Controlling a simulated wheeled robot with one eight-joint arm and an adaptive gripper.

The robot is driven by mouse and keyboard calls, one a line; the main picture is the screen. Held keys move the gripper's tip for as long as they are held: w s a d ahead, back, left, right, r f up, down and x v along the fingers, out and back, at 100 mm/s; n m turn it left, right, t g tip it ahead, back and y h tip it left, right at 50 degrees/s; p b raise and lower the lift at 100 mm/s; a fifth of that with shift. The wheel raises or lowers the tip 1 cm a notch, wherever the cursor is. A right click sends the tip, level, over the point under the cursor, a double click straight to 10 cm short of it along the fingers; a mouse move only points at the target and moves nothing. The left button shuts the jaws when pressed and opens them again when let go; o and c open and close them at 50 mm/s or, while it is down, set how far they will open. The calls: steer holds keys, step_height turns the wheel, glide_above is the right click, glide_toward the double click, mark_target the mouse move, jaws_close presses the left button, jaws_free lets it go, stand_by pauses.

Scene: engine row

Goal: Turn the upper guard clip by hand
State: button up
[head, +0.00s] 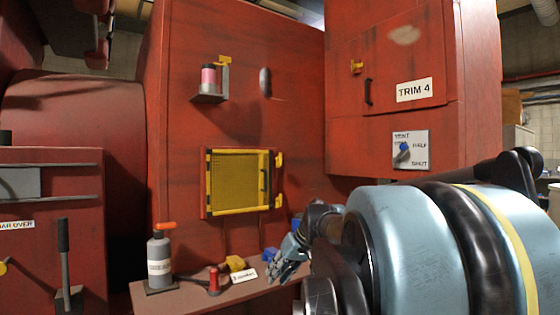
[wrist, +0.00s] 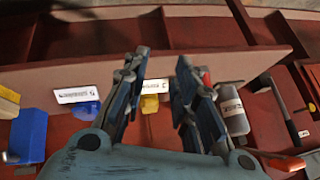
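The yellow guard (head: 239,180), a framed mesh door, is set in the red engine wall in the head view. The upper guard clip (head: 279,159) is a small yellow piece at the top right of its frame; a second yellow clip (head: 278,201) sits lower on the same side. The guard looks closed. My gripper (head: 283,262) is below and right of the guard, over the ledge, apart from both clips. In the wrist view my gripper (wrist: 162,58) has its fingers spread with nothing between them. The guard and clips do not show in the wrist view.
The ledge (head: 190,297) holds a grey bottle (head: 159,258) with an orange top, a red-handled item (head: 213,280), a yellow block (head: 235,263) and a blue block (head: 270,254). A pink-labelled can (head: 208,79) on a bracket is above the guard. A blue knob (head: 403,148) is right.

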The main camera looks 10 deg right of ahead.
steer(key=w+r+n+t+y, duration=0.1)
steer(key=w+r+t+y, duration=0.1)
steer(key=w+r, duration=0.7)
steer(key=t, duration=0.9)
glide_toward(281, 155)
steer(key=shift+n+y, duration=0.4)
steer(key=x, duration=1)
steer(key=shift+w+d+f, duration=0.25)
steer(key=shift+w, duration=0.25)
jaws_close()
